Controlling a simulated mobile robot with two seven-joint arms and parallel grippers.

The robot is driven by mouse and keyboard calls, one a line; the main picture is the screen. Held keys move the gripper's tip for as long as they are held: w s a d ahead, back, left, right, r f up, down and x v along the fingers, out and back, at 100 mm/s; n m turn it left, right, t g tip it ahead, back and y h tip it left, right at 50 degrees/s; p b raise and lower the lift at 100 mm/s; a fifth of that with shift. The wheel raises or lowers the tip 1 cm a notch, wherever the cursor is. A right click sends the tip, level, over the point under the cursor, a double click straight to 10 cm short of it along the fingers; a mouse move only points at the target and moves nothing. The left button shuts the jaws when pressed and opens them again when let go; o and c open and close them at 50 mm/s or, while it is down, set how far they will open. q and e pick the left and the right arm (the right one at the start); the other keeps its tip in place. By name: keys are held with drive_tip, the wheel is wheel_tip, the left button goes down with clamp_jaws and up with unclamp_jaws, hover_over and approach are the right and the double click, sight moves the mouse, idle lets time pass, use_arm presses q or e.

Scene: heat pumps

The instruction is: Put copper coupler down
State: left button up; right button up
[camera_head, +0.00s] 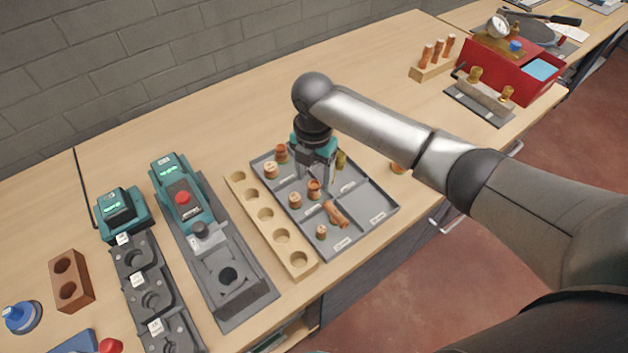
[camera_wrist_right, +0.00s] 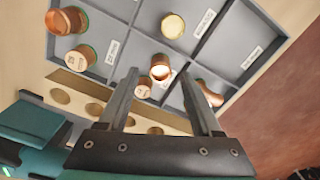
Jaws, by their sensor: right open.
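A grey sorting tray (camera_head: 355,186) with labelled compartments holds several copper and brass fittings. A short, open-ended copper coupler (camera_head: 314,188) stands in a middle compartment, and it also shows in the right wrist view (camera_wrist_right: 160,70). A smaller copper piece (camera_wrist_right: 143,90) is beside it. My right gripper (camera_head: 327,187) points down over the tray. In the right wrist view its fingers (camera_wrist_right: 158,73) are apart, with the coupler showing between their tips. I cannot tell whether a finger touches it. My left gripper is not in view.
A wooden strip with round holes (camera_head: 267,214) lies along the tray's left side. Copper fittings (camera_head: 335,213) lie in neighbouring compartments. A green and grey device (camera_head: 190,200) stands further left. A red toolbox (camera_head: 540,90) is at the back right. The bench behind the tray is mostly clear.

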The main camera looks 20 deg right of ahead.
sight(314, 185)
wheel_tip(314, 185, up, 9)
drive_tip(key=shift+r+p, duration=0.2)
drive_tip(key=shift+p, duration=0.25)
